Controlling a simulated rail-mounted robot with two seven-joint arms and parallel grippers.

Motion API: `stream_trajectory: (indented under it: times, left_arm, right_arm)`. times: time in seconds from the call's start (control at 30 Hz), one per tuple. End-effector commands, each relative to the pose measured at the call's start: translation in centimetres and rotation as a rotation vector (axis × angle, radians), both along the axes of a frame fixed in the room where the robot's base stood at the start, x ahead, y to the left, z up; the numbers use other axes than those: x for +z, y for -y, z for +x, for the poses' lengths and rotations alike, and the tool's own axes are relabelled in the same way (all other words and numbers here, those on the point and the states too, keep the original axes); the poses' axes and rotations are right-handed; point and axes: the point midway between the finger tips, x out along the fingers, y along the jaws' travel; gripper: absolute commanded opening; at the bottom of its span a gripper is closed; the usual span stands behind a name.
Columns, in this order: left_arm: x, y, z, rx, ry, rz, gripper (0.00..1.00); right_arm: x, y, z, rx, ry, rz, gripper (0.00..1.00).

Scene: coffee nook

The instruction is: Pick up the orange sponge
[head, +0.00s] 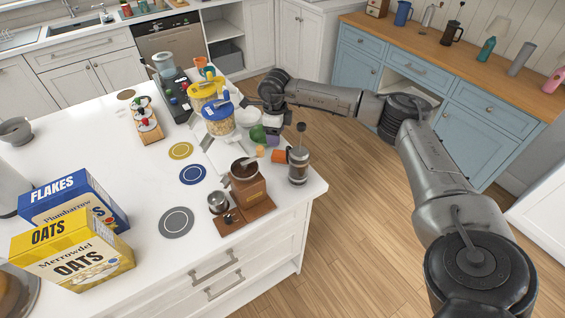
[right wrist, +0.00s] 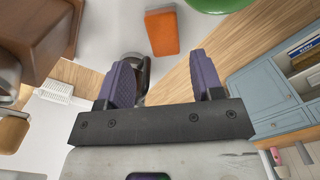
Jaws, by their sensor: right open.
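The orange sponge (head: 279,156) lies on the white counter near its right edge, between the French press and my right gripper. It also shows in the right wrist view (right wrist: 162,32), top centre, beyond the fingertips and apart from them. My right gripper (head: 272,138) is over the counter edge, just behind the sponge in the head view. Its purple fingers (right wrist: 164,72) are spread, with nothing held between them. My left gripper is in neither view.
The French press (head: 299,167) stands close in front of the sponge, at the counter corner. A wooden coffee grinder (head: 248,184) is left of it. A green object (head: 257,133) is beside my gripper. Lidded jars (head: 218,120) stand behind. The counter's middle front is fairly clear.

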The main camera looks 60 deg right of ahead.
Motion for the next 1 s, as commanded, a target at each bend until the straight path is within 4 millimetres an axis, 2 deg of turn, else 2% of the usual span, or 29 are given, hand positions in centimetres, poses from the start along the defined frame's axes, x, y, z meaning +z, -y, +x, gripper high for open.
stream_trajectory:
  times: [0.03, 0.2, 0.57, 1.0]
  left_arm:
    - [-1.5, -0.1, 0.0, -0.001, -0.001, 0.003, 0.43]
    - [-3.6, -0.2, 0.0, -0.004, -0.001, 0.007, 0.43]
    - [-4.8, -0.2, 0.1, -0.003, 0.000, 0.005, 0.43]
    - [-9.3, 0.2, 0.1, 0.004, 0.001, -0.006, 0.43]
  right_arm:
    - [-1.6, -0.1, 0.1, 0.001, 0.000, 0.000, 0.61]
    - [-4.0, -0.2, 0.2, 0.004, 0.000, 0.001, 0.61]
    - [-5.4, -0.2, 0.3, 0.006, 0.000, 0.000, 0.61]
    - [-9.7, -0.2, 0.4, 0.013, 0.000, 0.001, 0.61]
